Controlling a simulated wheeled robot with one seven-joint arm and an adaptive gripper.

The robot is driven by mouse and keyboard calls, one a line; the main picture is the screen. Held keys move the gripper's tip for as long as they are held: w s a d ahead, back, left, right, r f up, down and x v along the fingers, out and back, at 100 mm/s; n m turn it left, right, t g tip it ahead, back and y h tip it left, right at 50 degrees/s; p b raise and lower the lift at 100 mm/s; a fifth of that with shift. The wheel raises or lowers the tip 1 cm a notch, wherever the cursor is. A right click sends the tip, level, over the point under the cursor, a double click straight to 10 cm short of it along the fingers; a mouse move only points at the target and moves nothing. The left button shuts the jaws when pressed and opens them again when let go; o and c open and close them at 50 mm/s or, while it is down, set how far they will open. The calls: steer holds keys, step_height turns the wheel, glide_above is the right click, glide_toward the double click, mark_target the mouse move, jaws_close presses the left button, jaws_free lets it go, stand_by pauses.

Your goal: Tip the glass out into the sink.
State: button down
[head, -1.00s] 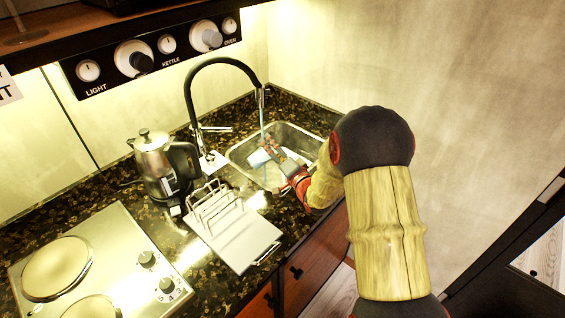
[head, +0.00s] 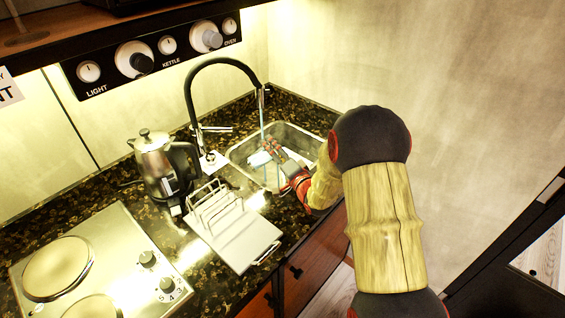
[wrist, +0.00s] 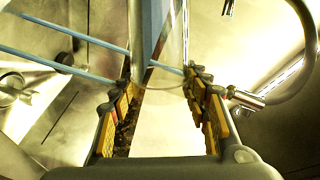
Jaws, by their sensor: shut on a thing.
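The sink (head: 236,152) is a metal basin set in the dark counter, and my arm reaches into it from the right. My gripper (head: 269,147) is low in the sink, next to the water stream. In the wrist view its yellow-padded fingers (wrist: 165,90) are closed on the clear glass (wrist: 168,89), which shows only as a faint curved rim and see-through wall. The glass is hard to make out in the head view. Its tilt and contents cannot be told.
The black tap (head: 225,62) arches over the sink with blue water (head: 262,118) running down. A steel kettle (head: 158,165), a wire rack (head: 215,205) on a pale board and a hob (head: 95,265) stand to the left. A wall closes off the right.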

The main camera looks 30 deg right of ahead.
steer(key=shift+d+f+m, duration=0.15)
steer(key=shift+f+m, duration=0.1)
steer(key=shift+m, duration=0.15)
stand_by(0.4)
steer(key=shift+d+r+m+p, duration=0.1)
steer(key=shift+d+m+p, duration=0.55)
steer(key=shift+d+m, duration=0.15)
stand_by(0.9)
steer(key=shift+d+f+m, duration=0.2)
steer(key=shift+f+m, duration=0.45)
steer(key=shift+m, duration=0.15)
stand_by(0.6)
